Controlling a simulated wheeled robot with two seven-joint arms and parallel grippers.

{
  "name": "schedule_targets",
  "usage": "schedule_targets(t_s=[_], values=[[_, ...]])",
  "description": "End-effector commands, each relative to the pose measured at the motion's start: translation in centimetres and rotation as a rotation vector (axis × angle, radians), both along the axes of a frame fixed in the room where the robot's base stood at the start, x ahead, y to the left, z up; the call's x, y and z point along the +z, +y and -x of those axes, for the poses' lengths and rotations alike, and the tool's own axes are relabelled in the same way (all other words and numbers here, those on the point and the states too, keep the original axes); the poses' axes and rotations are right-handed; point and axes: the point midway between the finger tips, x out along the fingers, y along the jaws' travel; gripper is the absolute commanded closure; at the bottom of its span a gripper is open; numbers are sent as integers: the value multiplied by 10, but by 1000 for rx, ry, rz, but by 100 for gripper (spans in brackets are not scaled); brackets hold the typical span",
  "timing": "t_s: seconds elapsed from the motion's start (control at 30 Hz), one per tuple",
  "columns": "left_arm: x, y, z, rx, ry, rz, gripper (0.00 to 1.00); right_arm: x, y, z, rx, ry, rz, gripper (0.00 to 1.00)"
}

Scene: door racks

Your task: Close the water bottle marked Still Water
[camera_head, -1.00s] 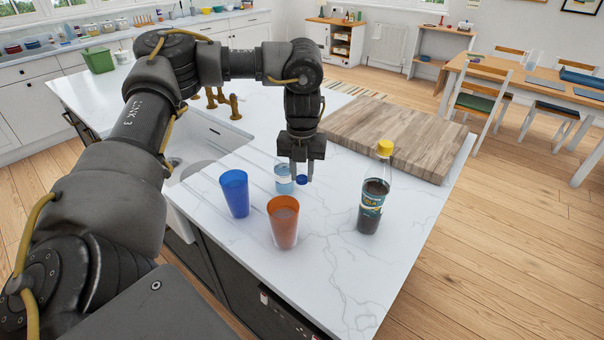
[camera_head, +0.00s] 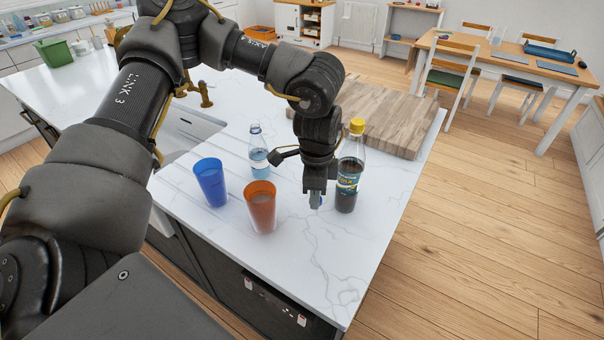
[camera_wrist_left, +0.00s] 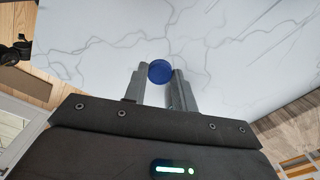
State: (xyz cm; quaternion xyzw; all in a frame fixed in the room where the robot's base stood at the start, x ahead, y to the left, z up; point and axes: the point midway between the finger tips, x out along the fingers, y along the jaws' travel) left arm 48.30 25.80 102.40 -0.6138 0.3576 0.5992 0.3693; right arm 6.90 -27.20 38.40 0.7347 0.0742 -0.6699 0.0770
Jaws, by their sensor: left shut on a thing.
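The small clear water bottle (camera_head: 258,158) with a blue label stands upright on the white counter; its top shows no cap. The label's words are too small to read. My left gripper (camera_head: 315,199) points down, to the right of the water bottle and apart from it. It is shut on a round blue cap (camera_wrist_left: 161,71), held between the fingertips in the left wrist view; only a sliver of blue shows in the head view. My right gripper is not in view.
A cola bottle (camera_head: 348,178) with a yellow cap stands close right of my left gripper. A blue cup (camera_head: 210,184) and an orange cup (camera_head: 260,210) stand to the left. A wooden board (camera_head: 385,120) lies behind. The front right of the counter (camera_head: 330,265) is clear.

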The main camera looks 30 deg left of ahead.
Motion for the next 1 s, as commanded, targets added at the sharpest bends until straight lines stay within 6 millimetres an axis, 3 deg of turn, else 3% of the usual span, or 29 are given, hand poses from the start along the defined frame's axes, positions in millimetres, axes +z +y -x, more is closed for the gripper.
schedule_targets(t_s=[0.1,0.3,0.73,1.0], values=[[-5,-16,12,214,8,5,94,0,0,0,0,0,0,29],[-11,-31,27,478,19,10,94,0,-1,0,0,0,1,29],[-12,-36,32,583,25,12,94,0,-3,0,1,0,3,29],[-12,-37,31,579,25,11,94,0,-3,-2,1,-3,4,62]])
